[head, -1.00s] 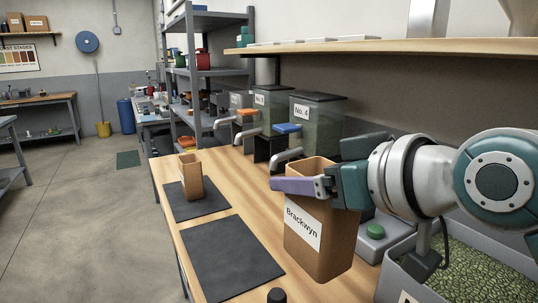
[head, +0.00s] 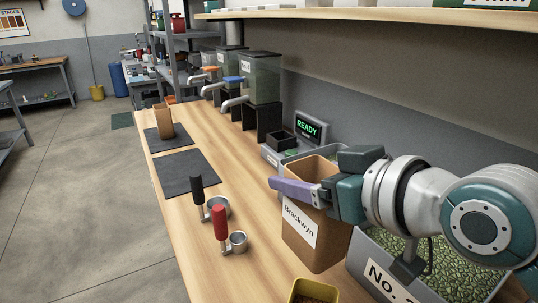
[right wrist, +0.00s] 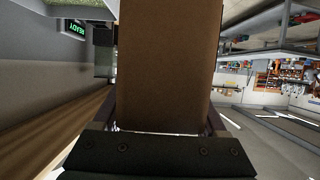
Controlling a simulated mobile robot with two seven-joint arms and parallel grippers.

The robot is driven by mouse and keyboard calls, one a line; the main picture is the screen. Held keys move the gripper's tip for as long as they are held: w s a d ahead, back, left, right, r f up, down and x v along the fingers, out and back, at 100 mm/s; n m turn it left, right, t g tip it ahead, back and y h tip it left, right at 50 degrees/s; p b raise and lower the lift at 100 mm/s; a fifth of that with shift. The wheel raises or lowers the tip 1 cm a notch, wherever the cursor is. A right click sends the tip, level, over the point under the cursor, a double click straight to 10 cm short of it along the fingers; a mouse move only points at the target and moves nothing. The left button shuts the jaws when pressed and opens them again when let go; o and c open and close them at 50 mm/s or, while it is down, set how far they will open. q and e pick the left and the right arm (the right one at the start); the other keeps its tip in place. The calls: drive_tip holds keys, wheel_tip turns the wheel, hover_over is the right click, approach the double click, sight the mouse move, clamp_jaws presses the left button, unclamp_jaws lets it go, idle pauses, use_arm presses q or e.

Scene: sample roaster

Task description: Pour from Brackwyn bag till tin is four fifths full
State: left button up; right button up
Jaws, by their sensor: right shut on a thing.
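The Brackwyn bag (head: 318,222), a tall open brown bag with a white label, is upright in my right gripper (head: 300,190). The gripper is shut on its upper part, one purple finger across the near side. The bag (right wrist: 170,65) fills the middle of the right wrist view, between the fingers. A yellow square-rimmed tin (head: 315,291) is at the bottom edge of the head view, in front of and below the bag. Brown matter shows inside it; its lower part is cut off, so its level is unclear. My left gripper is not in view.
Scoops with a black handle (head: 197,190) and a red handle (head: 220,222) are on the bench (head: 185,222). A grey bin of green beans (head: 450,262) is at right. A READY display (head: 309,127) stands behind the bag. Dark mats (head: 187,174) and another brown bag (head: 163,120) are farther left.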

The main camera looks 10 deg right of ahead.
drive_tip(key=shift+w, duration=0.1)
drive_tip(key=shift+r+p, duration=0.1)
drive_tip(key=shift+p, duration=0.2)
drive_tip(key=shift+f+b, duration=0.35)
drive_tip(key=shift+b, duration=0.05)
wheel_tip(320, 180, down, 3)
drive_tip(key=t+b, duration=0.2)
drive_tip(key=b, duration=0.3)
drive_tip(key=n+t+y+b, duration=0.1)
drive_tip(key=b, duration=0.4)
drive_tip(key=shift+f+t, duration=0.2)
drive_tip(key=shift+t, duration=0.2)
drive_tip(key=shift+r+n+t+b, duration=0.3)
drive_tip(key=shift+t+b, duration=0.1)
drive_tip(key=shift+b, duration=0.55)
drive_tip(key=shift+r+y, duration=0.15)
drive_tip(key=shift+y, duration=0.15)
drive_tip(key=shift+r+t, duration=0.1)
drive_tip(key=shift+t, duration=0.2)
